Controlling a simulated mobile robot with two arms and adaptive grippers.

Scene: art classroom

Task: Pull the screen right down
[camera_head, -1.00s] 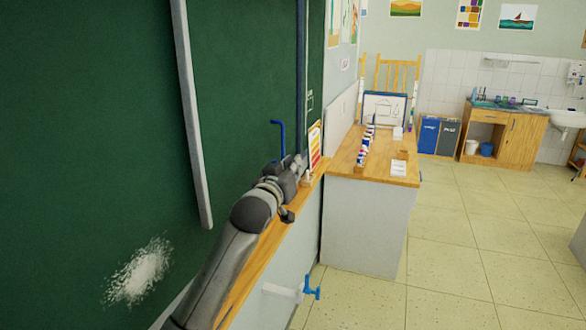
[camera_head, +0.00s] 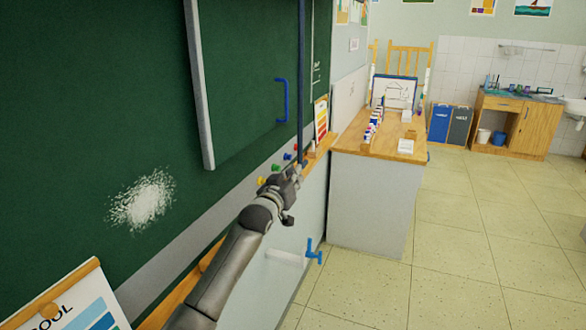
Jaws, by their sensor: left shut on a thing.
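A dark blue vertical bar (camera_head: 301,70) runs down in front of the green board (camera_head: 90,80) from the top edge of the view. My left gripper (camera_head: 297,175) is at its lower end, shut on it as far as I can tell; the fingertips are small and partly hidden. No spread-out screen surface is recognisable, and whether the bar belongs to the screen cannot be told. My right gripper is not in view.
A blue handle (camera_head: 283,101) and a grey upright edge (camera_head: 201,85) are on the board. Small coloured magnets sit near my gripper. A desk (camera_head: 375,210) stands beyond, a blue tap-like fitting (camera_head: 314,252) below. The right floor is clear.

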